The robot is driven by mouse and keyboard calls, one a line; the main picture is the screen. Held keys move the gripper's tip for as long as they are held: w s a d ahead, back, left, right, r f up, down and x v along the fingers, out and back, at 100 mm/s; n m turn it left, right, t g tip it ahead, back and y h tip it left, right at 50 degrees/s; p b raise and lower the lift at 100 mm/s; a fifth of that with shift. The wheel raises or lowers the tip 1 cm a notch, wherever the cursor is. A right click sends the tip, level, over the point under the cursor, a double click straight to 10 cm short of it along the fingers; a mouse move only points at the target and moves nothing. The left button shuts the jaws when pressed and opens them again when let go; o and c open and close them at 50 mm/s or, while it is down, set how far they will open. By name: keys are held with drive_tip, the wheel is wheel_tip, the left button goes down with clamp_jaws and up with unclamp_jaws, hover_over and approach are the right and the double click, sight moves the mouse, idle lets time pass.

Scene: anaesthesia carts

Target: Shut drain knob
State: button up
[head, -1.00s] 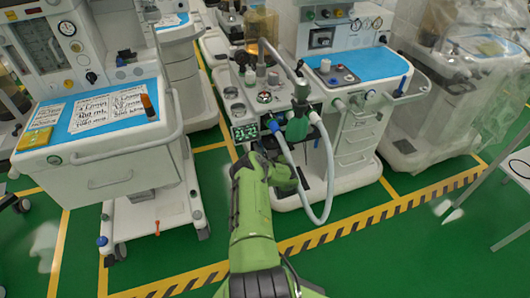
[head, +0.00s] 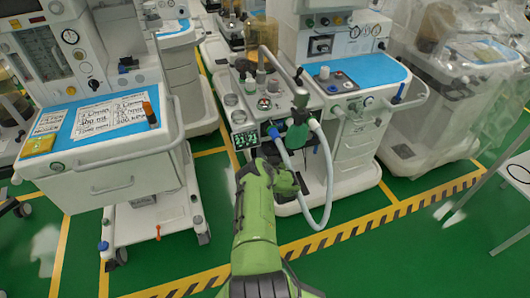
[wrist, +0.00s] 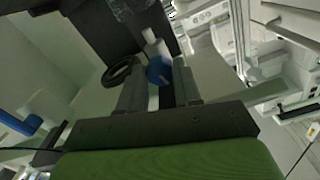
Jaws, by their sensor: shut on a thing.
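In the wrist view, a blue knob (wrist: 159,70) with a white stem sits between the fingertips of my gripper (wrist: 158,84). The two dark fingers stand on either side of it, shut on it. A white fitting shows just beyond the knob, and a black ring (wrist: 120,71) lies to its left. In the head view my green arm reaches to the front of the middle anaesthesia cart (head: 262,105), below its small lit display (head: 245,138). My own wrist hides the fingertips and the knob there.
A pale hose (head: 328,185) loops down just right of my wrist. A green canister (head: 298,135) hangs above it. Another cart (head: 95,170) stands on the left, and a plastic-covered cart (head: 440,120) on the right. Green floor (head: 400,250) is open in front.

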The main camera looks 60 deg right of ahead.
drive_tip(key=o, duration=1)
drive_tip(key=shift+o, duration=0.2)
drive_tip(key=p+v, duration=0.9)
drive_tip(key=v, duration=0.6)
drive_tip(key=shift+s+a, duration=0.25)
drive_tip(key=shift+a, duration=0.05)
